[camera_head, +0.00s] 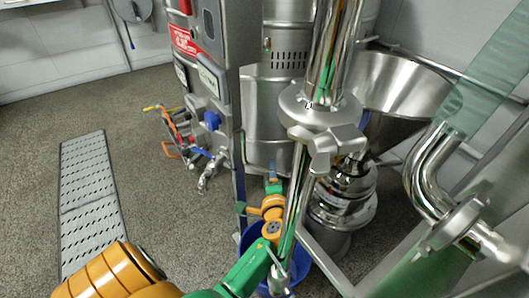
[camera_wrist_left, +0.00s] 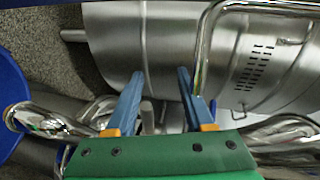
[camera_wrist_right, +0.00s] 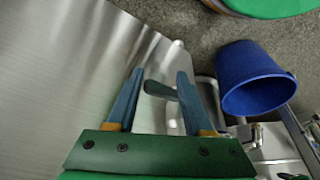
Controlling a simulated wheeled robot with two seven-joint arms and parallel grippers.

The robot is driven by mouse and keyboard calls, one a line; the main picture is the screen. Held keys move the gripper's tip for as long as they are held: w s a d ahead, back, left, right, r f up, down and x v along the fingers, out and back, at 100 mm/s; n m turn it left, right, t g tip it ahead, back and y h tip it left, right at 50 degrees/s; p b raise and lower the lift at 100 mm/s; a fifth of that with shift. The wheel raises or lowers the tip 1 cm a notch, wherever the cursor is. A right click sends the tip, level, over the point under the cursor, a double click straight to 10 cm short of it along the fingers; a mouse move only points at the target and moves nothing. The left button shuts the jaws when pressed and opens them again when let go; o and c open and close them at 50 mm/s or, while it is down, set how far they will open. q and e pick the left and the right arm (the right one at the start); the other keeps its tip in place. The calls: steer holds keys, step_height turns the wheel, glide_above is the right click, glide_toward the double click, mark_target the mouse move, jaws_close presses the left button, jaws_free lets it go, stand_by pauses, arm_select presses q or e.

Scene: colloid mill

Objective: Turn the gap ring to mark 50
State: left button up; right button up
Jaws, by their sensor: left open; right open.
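The mill's stacked steel rings (camera_head: 345,190) stand below the hopper in the head view. I cannot tell which is the gap ring, and no mark is readable. My left gripper (camera_head: 273,172) is left of them, beside the steel housing. In the left wrist view my left gripper (camera_wrist_left: 160,77) is open, with a short grey rod (camera_wrist_left: 148,118) visible between its fingers and no clear contact. In the right wrist view my right gripper (camera_wrist_right: 160,77) is open, with a dark grey lever (camera_wrist_right: 160,89) showing between its fingers; contact cannot be told. The right gripper is hidden in the head view.
A steel hopper (camera_head: 400,88) is above the mill. A vertical steel pipe (camera_head: 335,45) blocks part of the head view. A blue bucket (camera_wrist_right: 250,80) stands on the floor. A control cabinet (camera_head: 212,50) is at the left of the mill. A perforated floor grate (camera_head: 88,185) lies further left.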

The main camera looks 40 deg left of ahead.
steer(key=shift+w+a+f, duration=0.1)
steer(key=shift+w+a, duration=0.05)
steer(key=shift+w, duration=0.15)
steer(key=shift+s, duration=0.15)
steer(key=shift+f, duration=0.1)
stand_by(1.0)
